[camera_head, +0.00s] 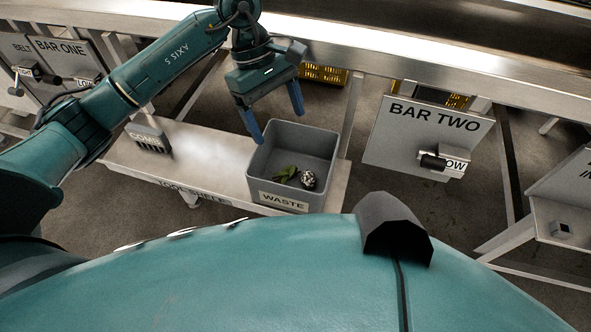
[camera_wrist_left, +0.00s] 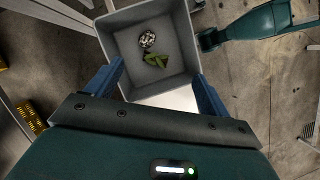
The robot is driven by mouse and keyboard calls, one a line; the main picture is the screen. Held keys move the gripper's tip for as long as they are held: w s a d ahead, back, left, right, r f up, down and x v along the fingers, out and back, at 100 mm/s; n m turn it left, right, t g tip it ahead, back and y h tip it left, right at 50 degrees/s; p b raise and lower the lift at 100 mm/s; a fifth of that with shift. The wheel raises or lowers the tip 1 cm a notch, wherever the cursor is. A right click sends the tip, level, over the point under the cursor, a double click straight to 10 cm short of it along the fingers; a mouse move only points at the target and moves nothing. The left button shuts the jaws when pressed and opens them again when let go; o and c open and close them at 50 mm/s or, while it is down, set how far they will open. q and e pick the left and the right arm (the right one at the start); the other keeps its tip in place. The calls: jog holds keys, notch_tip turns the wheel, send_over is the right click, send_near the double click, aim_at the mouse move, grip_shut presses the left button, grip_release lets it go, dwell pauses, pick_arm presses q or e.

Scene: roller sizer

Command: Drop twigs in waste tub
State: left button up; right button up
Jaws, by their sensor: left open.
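The grey waste tub (camera_head: 259,166), labelled WASTE, stands on the tool shelf. Inside it lie a green leafy piece (camera_head: 286,174) and a dark, white-speckled round thing (camera_head: 308,179); I cannot tell whether twigs are among them. The wrist view shows the tub (camera_wrist_left: 188,33) with the green piece (camera_wrist_left: 156,60) and the speckled thing (camera_wrist_left: 147,39) on its floor. My left gripper (camera_head: 279,127) is open and empty above the tub, its blue fingers pointing down. The wrist view shows its two fingers (camera_wrist_left: 158,88) spread apart at the tub's near side. My right gripper does not show.
A comb (camera_head: 149,139) stands at the left of the tool shelf (camera_head: 205,160). The BAR TWO panel (camera_head: 425,140) with its lever is to the right of the tub. A long metal rail (camera_head: 400,62) runs behind, with yellow crates (camera_head: 323,74) beneath. The shelf between comb and tub is bare.

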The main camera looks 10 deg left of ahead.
pick_arm(q)
jog(key=v, duration=0.6)
dwell(0.4)
